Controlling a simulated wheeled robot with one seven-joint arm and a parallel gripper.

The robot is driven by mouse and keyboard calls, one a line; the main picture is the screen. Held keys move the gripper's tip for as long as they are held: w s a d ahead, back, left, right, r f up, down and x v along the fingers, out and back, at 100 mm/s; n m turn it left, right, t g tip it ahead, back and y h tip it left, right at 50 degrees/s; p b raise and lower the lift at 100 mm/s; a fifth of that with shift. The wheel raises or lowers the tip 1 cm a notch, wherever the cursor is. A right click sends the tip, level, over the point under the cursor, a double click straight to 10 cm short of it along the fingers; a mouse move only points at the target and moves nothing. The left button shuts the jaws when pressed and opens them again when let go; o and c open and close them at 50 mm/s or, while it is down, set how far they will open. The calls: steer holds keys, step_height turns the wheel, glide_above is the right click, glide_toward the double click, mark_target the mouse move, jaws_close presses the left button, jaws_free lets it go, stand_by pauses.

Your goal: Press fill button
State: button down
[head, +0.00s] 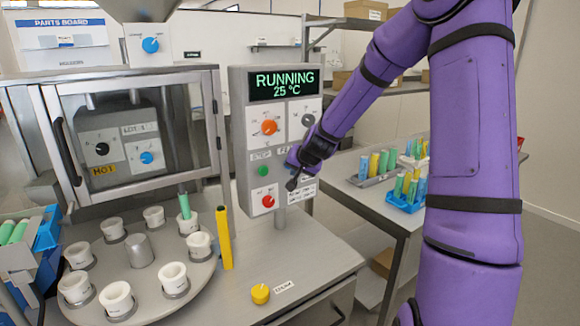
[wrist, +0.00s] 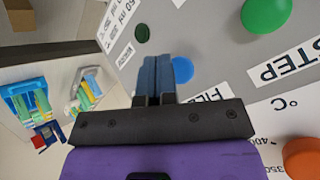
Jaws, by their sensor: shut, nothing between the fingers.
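The blue fill button (wrist: 182,69) shows in the wrist view beside the "FILL" label, partly covered by my fingers. My gripper (wrist: 157,70) is shut and empty, its fingertips overlapping the button's left side in the picture. I cannot tell whether they touch it. In the head view my gripper (head: 291,168) is at the right side of the grey control panel (head: 238,130) and hides the fill button. The panel's screen (head: 284,84) reads "RUNNING 25 °C". A green button (head: 263,171) is to the left of my gripper; it also shows in the wrist view (wrist: 267,13).
An orange knob (head: 269,127) and a red knob (head: 268,201) are on the panel. A round turntable (head: 145,262) with several white cups stands at the lower left. A yellow bar (head: 224,238) stands beside it.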

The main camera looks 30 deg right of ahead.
steer(key=s, duration=0.5)
steer(key=shift+d, duration=0.1)
stand_by(0.4)
stand_by(0.6)
steer(key=s+a+r+n+g, duration=0.2)
steer(key=s+a+r+n, duration=0.4)
steer(key=s+a+r, duration=0.6)
steer(key=s+a+r+n, duration=0.1)
steer(key=s+r, duration=0.1)
steer(key=s, duration=0.8)
steer(key=s+a+r+n+g, duration=0.1)
steer(key=s+a+r, duration=0.1)
steer(key=s, duration=0.8)
steer(key=shift+s+r+g+y, duration=0.15)
steer(key=shift+r+g+y, duration=0.15)
steer(key=shift+r, duration=0.15)
